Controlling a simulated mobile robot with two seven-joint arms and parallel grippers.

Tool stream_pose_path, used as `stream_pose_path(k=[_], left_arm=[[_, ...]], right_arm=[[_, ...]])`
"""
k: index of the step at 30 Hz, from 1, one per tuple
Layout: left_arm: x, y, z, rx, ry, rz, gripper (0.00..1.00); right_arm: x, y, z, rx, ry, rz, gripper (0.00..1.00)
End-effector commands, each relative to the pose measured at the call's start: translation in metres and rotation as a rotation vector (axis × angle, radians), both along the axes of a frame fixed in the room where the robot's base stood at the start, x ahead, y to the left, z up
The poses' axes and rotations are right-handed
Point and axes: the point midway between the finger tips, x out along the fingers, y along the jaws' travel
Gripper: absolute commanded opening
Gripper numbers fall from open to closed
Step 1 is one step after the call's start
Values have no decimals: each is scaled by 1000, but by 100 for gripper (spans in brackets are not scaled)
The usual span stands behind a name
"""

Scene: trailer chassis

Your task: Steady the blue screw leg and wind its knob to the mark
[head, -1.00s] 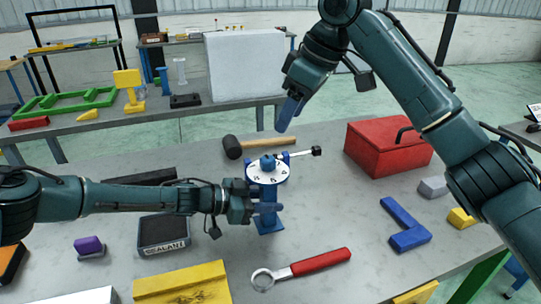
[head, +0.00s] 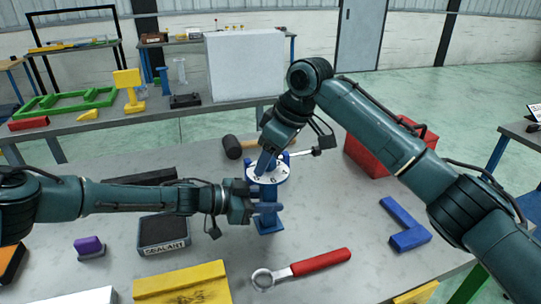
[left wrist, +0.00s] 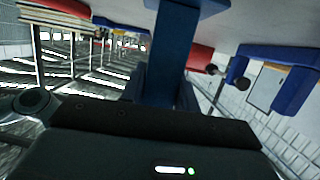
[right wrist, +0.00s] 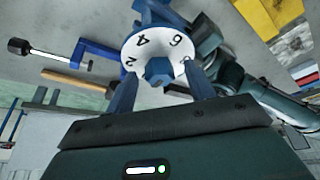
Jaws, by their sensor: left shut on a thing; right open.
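The blue screw leg (head: 268,222) stands upright on the grey table, with a white numbered dial (head: 283,173) near its top. My left gripper (head: 266,207) is shut on the leg's post below the dial. The post also fills the top middle of the left wrist view (left wrist: 175,50). My right gripper (head: 264,164) is over the dial from above. In the right wrist view its open fingers (right wrist: 160,95) are on either side of the blue knob (right wrist: 159,71) at the dial's centre. Whether they touch it I cannot tell. The numbers 2, 4 and 6 show on the dial.
A black-headed mallet (head: 232,147) and a blue clamp (head: 317,152) lie behind the leg. A red box (head: 365,155) is partly hidden by my right arm. A red-handled wrench (head: 320,262), blue angle piece (head: 405,228) and sealant box (head: 164,232) lie around it.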

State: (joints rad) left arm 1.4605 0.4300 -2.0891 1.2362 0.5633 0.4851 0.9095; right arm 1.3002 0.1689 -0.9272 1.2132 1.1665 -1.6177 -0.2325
Motion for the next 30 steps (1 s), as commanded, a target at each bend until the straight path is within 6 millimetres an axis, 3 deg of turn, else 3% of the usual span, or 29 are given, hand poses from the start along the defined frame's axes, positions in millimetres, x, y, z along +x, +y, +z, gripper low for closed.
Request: stream_pose_path(k=[5, 22, 30], left_arm=[[0, 0, 1, -1, 0, 0, 0], [0, 0, 1, -1, 0, 0, 0], [0, 0, 1, -1, 0, 0, 0]], right_arm=[[0, 0, 0, 0, 0, 0, 54], [0, 0, 0, 0, 0, 0, 9], [0, 0, 0, 0, 2, -32, 9]])
